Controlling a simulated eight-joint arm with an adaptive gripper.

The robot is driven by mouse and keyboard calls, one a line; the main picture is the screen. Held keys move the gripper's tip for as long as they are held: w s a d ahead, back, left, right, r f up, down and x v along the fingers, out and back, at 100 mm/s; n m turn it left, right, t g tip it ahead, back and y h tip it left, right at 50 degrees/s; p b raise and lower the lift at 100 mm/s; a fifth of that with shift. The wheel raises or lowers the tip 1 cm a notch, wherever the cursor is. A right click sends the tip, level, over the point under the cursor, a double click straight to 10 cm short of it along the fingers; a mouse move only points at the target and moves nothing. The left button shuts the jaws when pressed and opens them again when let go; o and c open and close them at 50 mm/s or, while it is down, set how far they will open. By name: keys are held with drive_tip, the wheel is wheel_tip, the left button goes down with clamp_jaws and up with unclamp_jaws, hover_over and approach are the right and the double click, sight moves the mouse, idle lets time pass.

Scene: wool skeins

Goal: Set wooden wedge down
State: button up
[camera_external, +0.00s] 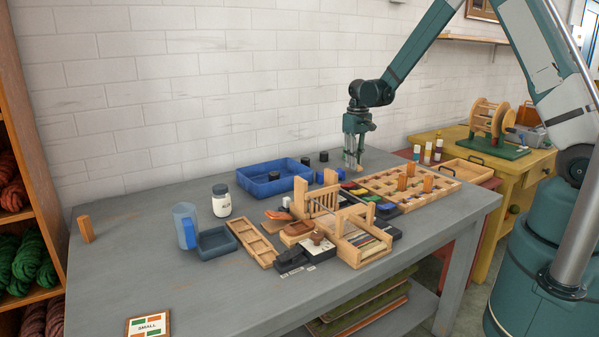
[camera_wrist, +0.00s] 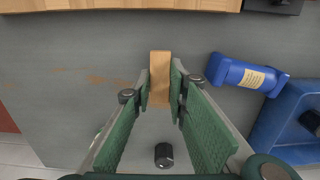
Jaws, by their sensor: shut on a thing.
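The wooden wedge (camera_wrist: 160,66) is a light tan block, seen in the wrist view between my green fingertips. My gripper (camera_wrist: 160,92) is shut on it, with one finger pad against each side. In the external view my gripper (camera_external: 354,161) points down over the back of the grey table, with a bit of tan wood (camera_external: 349,161) at its fingertips. The fingers hide part of the wedge there. I cannot tell whether its lower end touches the table.
A small black cylinder (camera_wrist: 164,155) stands near the fingers. A wooden compartment tray (camera_external: 445,183) is in front. Grey tabletop (camera_wrist: 70,80) is clear left of the wedge in the wrist view.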

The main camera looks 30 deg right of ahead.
drive_tip(key=shift+f, duration=1)
drive_tip(key=shift+f, duration=0.2)
drive_tip(key=o, duration=0.8)
drive_tip(key=shift+c, duration=0.2)
drive_tip(key=shift+r, duration=0.15)
wheel_tip(320, 180, up, 12)
drive_tip(key=p, duration=0.1)
drive_tip(key=shift+r, duration=0.15)
